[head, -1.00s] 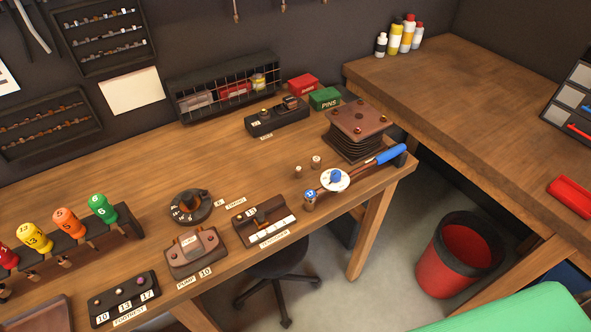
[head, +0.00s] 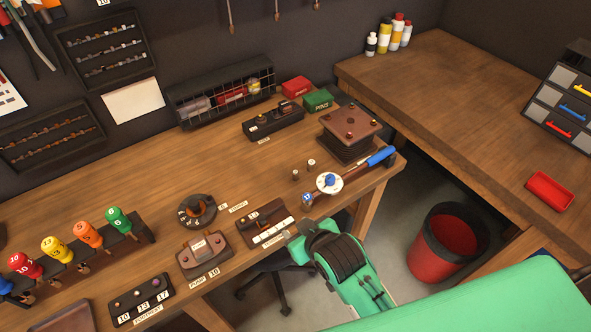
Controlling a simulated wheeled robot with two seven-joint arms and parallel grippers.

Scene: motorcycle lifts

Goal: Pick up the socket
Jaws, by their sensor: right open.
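Two small socket-like cylinders with pale tops stand on the bench: a left one (head: 295,174) and a right one (head: 311,164). A blue-marked socket (head: 307,197) sits at the near end of the torque wrench (head: 350,173), which has a white dial and a blue handle. I cannot tell which of these the task means. My right gripper (head: 297,238), on a green arm, is at the bench's front edge, below the blue-marked socket in the picture and apart from it. It is open, though its fingers show small and partly hidden by the wrist. My left gripper is out of view.
A brown plate stack (head: 350,124) stands behind the wrench. A labelled block (head: 264,223) and a pump block (head: 205,251) lie left of my right gripper. Coloured handles (head: 88,235) stand at left. A red bin (head: 440,245) is on the floor. Mid-bench is mostly clear.

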